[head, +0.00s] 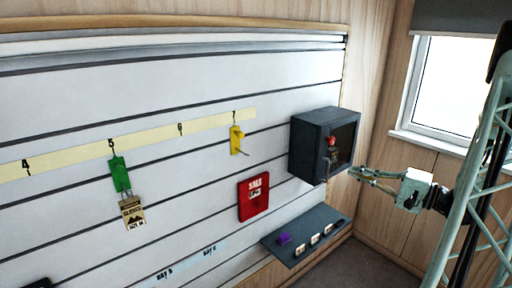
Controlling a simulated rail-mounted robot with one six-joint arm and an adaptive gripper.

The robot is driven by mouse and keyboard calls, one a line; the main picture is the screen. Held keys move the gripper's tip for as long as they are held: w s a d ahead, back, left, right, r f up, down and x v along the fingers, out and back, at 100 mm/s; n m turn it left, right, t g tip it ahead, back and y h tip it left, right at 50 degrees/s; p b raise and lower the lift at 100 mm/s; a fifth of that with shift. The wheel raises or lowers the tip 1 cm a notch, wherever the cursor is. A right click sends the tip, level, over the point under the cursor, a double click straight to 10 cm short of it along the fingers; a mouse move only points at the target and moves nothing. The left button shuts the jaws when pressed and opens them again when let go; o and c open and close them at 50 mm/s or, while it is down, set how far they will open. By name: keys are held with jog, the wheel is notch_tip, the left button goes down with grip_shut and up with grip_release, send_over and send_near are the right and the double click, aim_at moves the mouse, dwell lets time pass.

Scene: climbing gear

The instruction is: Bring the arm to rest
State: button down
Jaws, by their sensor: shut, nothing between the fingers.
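My gripper (358,174) is at the right of the head view, with its fingertips pointing left. It is shut and empty. The fingertips are close to the lower right edge of a dark open-fronted box (308,151) on the wall. From this angle I cannot tell whether they touch it. My arm comes in from the right edge of the picture.
Inside the box is a red item (331,141). A grey shelf (277,254) below holds a purple item (284,239) and several small pale ones. A red sign (253,197), a yellow piece (236,139) and a green piece (120,174) hang on the slatted wall.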

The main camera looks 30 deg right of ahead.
jog(key=a+r+n+g+y, duration=0.1)
jog(key=a+r+n+g, duration=0.3)
jog(key=a, duration=0.7)
jog(key=a+r+n+g+y, duration=0.1)
jog(key=a+n+g, duration=0.3)
jog(key=a, duration=0.7)
jog(key=a+r+n+g+y, duration=0.1)
jog(key=a+r+n+g, duration=0.15)
jog(key=a+g, duration=0.6)
jog(key=s+a+r+n+t+h, duration=0.1)
jog(key=s+a+r+n+h, duration=0.2)
jog(key=a+r+h, duration=0.45)
jog(key=s+a+r+n+t+h, duration=0.1)
jog(key=s+a+r+n+h, duration=0.2)
jog(key=r, duration=0.7)
jog(key=s+a+f, duration=0.3)
jog(key=s+a, duration=0.1)
jog(key=s, duration=0.2)
jog(key=s+a+f+m+t+y, duration=0.1)
jog(key=s+a+f, duration=0.2)
jog(key=s, duration=0.3)
jog(key=s+a+f+m, duration=0.1)
jog(key=s+a+f, duration=0.2)
jog(key=s+a, duration=0.2)
jog(key=shift+s+f, duration=0.4)
jog(key=shift+s, duration=0.3)
